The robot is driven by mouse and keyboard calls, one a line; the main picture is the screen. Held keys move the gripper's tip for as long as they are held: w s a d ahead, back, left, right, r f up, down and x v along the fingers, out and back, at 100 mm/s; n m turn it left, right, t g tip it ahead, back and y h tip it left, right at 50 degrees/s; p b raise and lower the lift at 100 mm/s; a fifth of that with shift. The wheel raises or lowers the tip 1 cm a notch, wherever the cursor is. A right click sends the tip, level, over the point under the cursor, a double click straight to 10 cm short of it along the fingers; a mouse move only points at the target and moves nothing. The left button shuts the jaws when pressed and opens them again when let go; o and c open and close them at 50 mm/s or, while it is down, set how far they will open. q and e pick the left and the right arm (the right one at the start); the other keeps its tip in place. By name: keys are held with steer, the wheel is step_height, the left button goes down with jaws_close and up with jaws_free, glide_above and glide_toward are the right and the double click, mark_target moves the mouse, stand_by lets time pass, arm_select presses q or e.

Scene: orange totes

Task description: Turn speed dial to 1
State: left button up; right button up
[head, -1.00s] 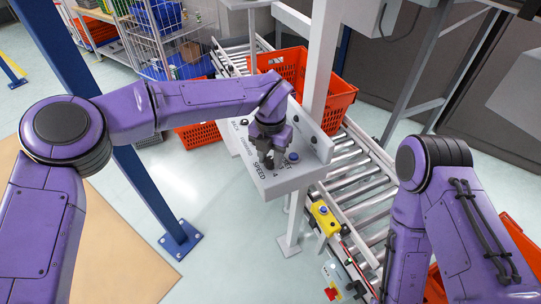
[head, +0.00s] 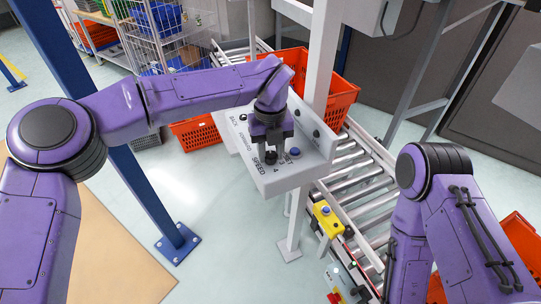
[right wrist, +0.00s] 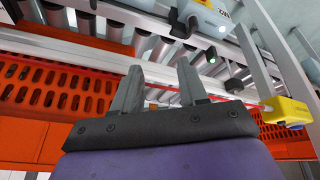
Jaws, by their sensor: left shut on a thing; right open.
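The white control panel (head: 255,177) is on a post in the middle of the head view, with printed words BACK, FORWARD and SPEED and a visible 4. My left gripper (head: 271,155) reaches down over the panel by the SPEED label. It is shut on the dark speed dial (head: 270,158), whose top is mostly hidden by the fingers, so its pointer setting cannot be read. A blue button (head: 295,152) sits just right of the gripper. My right gripper (right wrist: 161,85) is open and empty in the right wrist view, away from the panel.
A roller conveyor (head: 365,195) runs behind and right of the panel. An orange tote (head: 338,97) stands on it. A yellow box with a blue button (head: 326,218) is on the conveyor's side. A blue post (head: 150,190) stands left of the panel.

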mark_target(270, 154)
arm_select(q)
steer(key=shift+n+b, duration=1.25)
steer(key=shift+n, duration=0.65)
steer(key=o, duration=1)
steer(key=shift+o, duration=0.2)
step_height(270, 154, up, 11)
steer(key=shift+f, duration=0.2)
steer(key=shift+a, duration=0.1)
